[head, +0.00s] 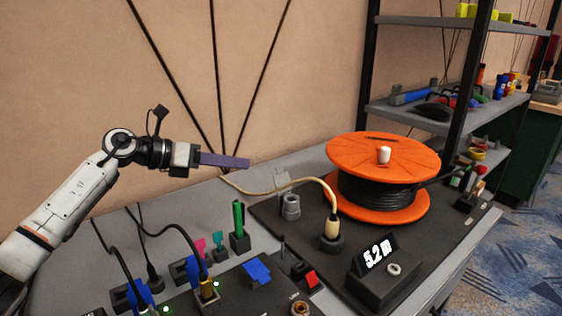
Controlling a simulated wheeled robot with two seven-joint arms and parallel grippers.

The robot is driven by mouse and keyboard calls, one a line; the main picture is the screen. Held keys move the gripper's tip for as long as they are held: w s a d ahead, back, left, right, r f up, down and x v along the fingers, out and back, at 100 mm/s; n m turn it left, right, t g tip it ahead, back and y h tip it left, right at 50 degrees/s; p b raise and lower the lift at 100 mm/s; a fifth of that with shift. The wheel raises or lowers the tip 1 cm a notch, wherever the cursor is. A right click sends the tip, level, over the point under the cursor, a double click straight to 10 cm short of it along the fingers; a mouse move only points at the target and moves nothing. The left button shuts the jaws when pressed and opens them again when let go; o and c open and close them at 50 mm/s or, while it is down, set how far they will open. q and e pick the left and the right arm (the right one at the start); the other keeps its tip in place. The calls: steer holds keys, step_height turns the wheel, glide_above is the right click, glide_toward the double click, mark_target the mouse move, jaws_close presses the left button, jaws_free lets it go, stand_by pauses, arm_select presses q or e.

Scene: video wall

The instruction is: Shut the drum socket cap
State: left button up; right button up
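A cable drum (384,160) with orange flanges and black cable stands on a dark board. In front of it, a pale plug (332,228) on a cream cable stands upright in a round dark socket (331,243). To its left is a grey cylindrical socket (290,208). A light grey flap (281,182), which looks like a cap, stands raised behind it. My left gripper (246,163) is left of and above this flap, apart from it, its long purple-grey fingers pointing right. The fingers overlap edge-on, so their opening is hidden. My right gripper is out of view.
A dark panel (250,295) with blue plugs, cables and a red switch (311,279) fills the front. A green marker (238,217) stands upright at left. A shelf rack (445,110) is behind at right.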

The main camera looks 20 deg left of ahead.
mark_target(280, 179)
arm_select(q)
steer(key=x, duration=1)
steer(key=shift+w, duration=0.2)
steer(key=shift+d, duration=0.1)
jaws_close()
